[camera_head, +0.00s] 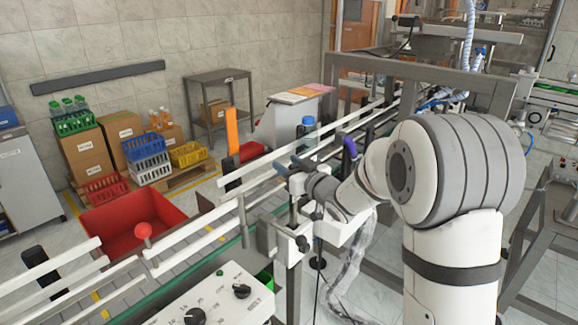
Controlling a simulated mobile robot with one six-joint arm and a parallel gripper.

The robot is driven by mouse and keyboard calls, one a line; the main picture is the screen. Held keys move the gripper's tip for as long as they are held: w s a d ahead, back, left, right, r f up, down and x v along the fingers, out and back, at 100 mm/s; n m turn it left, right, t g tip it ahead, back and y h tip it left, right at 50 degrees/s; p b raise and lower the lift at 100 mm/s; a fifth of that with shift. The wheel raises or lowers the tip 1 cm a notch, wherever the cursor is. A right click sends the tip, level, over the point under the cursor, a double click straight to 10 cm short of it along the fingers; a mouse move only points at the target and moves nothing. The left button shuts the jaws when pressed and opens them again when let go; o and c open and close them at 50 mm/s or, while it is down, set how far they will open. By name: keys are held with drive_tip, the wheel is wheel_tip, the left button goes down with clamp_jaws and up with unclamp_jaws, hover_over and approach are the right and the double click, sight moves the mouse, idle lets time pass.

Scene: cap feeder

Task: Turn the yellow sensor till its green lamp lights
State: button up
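I cannot make out a yellow sensor or a lit green lamp on one in this view; it may be hidden behind my arm or too small to tell. My gripper (292,166) is at the end of my white and grey arm, beside the conveyor's white guide rail. Its dark fingers are small here, and I cannot tell whether they are open or touching anything. A white bracket (290,240) with dark fittings stands just below my gripper at the near side of the conveyor.
A control panel (222,297) with black knobs is at the bottom. A blue-capped bottle (307,130) stands beyond my gripper. Crates and boxes (88,157) stand at the left.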

drive_tip(key=b+v, duration=0.1)
drive_tip(key=v, duration=0.6)
drive_tip(key=shift+s+d, duration=0.25)
drive_tip(key=shift+s, duration=0.1)
drive_tip(key=s+d+f+m+g+h, duration=0.2)
drive_tip(key=s+d+m+h, duration=0.1)
drive_tip(key=s+d+h, duration=0.3)
drive_tip(key=s+d+f+m+g+h, duration=0.1)
drive_tip(key=s+d+f+m+h, duration=0.15)
drive_tip(key=s+d+h, duration=0.4)
drive_tip(key=s+f+g, duration=0.1)
drive_tip(key=s+g, duration=0.1)
drive_tip(key=s, duration=0.4)
drive_tip(key=s+d+f+m+g, duration=0.1)
drive_tip(key=s+g, duration=0.2)
drive_tip(key=s, duration=0.3)
drive_tip(key=s+f+m+g+y, duration=0.1)
drive_tip(key=s+g, duration=0.2)
drive_tip(key=s, duration=0.3)
drive_tip(key=shift+d+f, duration=0.25)
drive_tip(key=shift+d, duration=0.15)
